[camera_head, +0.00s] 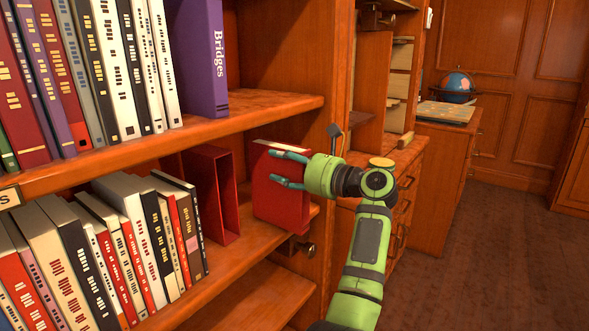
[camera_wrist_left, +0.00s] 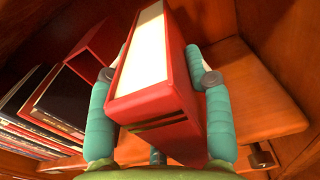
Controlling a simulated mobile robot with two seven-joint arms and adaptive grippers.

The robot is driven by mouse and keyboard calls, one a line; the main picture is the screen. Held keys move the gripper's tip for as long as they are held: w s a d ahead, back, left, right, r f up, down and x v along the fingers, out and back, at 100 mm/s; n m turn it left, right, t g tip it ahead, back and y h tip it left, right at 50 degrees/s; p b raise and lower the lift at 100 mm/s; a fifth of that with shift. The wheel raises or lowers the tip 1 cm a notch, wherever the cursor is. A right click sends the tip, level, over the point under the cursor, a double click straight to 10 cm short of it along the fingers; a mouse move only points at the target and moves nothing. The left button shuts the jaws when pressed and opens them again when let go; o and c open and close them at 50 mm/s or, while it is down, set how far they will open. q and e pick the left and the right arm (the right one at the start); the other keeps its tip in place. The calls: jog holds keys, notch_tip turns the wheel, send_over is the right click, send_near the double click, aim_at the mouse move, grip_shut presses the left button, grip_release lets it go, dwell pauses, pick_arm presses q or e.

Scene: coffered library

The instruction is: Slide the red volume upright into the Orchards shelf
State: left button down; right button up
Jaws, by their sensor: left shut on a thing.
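The red volume (camera_head: 278,195) stands upright at the right end of the lower shelf, at its front edge. In the left wrist view the red volume (camera_wrist_left: 165,110) shows its pale page block and lies between two teal fingers. My left gripper (camera_head: 290,168) is shut on it, and the left wrist view shows the gripper (camera_wrist_left: 157,78) with one finger on each side. Whether the book's base touches the board cannot be told. A shelf label (camera_head: 10,197), cut off at the left edge, shows only a final "S". My right gripper is not in view.
An open red holder (camera_head: 222,200) stands left of the volume, with a narrow gap between. Further left is a leaning row of books (camera_head: 150,235). The upper shelf holds more books and a purple "Bridges" volume (camera_head: 205,60). A cabinet with a globe (camera_head: 455,85) stands behind.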

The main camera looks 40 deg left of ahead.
aim_at(252, 159)
pick_arm(q)
jog(key=shift+s+a+b, duration=0.2)
jog(key=shift+s+a, duration=0.05)
jog(key=shift+a, duration=1.5)
jog(key=shift+s+a+b, duration=0.15)
jog(key=shift+s+a, duration=0.05)
jog(key=shift+a, duration=1.55)
jog(key=shift+a+f, duration=0.1)
jog(key=shift+a, duration=0.55)
jog(key=shift+s+a, duration=0.1)
jog(key=shift+a, duration=0.05)
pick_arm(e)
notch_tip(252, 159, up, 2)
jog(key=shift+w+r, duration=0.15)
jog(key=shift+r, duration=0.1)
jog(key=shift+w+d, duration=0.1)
pick_arm(q)
jog(key=shift+f+b, duration=0.25)
jog(key=shift+b, duration=0.05)
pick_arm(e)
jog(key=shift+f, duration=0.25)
pick_arm(q)
jog(key=shift+c, duration=2.2)
grip_release()
jog(key=shift+f, duration=0.2)
jog(key=w+d, duration=0.1)
jog(key=d, duration=1.1)
jog(key=shift+w+r, duration=0.15)
jog(key=shift+r, duration=0.05)
